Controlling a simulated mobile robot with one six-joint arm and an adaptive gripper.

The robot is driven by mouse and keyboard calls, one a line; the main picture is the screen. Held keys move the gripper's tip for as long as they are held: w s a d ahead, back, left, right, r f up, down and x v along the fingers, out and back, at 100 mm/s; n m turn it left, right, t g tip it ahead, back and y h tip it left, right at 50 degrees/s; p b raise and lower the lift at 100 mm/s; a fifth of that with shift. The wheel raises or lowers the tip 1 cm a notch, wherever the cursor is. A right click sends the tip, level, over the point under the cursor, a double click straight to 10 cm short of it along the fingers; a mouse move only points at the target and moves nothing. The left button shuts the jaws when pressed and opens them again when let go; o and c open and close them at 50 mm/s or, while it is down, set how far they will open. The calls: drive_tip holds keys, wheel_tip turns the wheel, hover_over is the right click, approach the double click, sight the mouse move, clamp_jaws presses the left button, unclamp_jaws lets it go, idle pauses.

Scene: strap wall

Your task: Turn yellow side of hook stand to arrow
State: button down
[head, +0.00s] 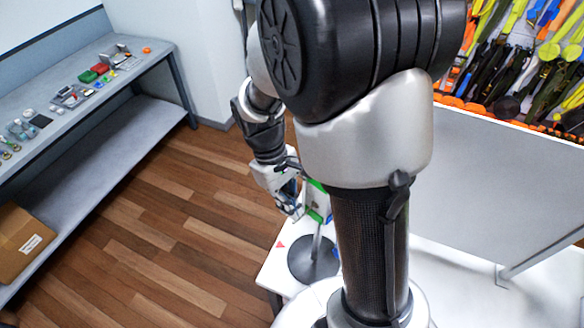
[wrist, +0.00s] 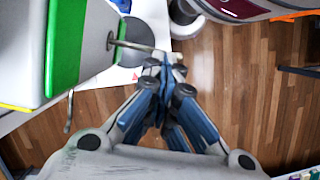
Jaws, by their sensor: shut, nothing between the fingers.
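The hook stand (head: 318,203) stands on a white table, its post rising from a round dark base (head: 306,262). In the wrist view its boxy head (wrist: 65,45) fills the upper left, with a green side, a white face and a strip of yellow (wrist: 18,107) at the lower left edge. A metal hook (wrist: 130,46) sticks out to the right from the head. The red arrow (head: 280,244) lies on the table left of the base. My gripper (head: 293,210) is shut and empty beside the head; its tips (wrist: 166,65) are close to the hook's end, contact unclear.
The white table (head: 448,285) carries a grey upright panel (head: 480,185) on the right. A strap wall (head: 520,70) is behind it. A grey workbench (head: 85,80) with small items stands left, a cardboard box (head: 22,242) below. The wooden floor between is clear.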

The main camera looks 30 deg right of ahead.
drive_tip(key=shift+s+d+f+n+h, duration=0.15)
drive_tip(key=shift+s+n+h, duration=0.25)
drive_tip(key=shift+s+n, duration=1.05)
drive_tip(key=shift+w, duration=0.15)
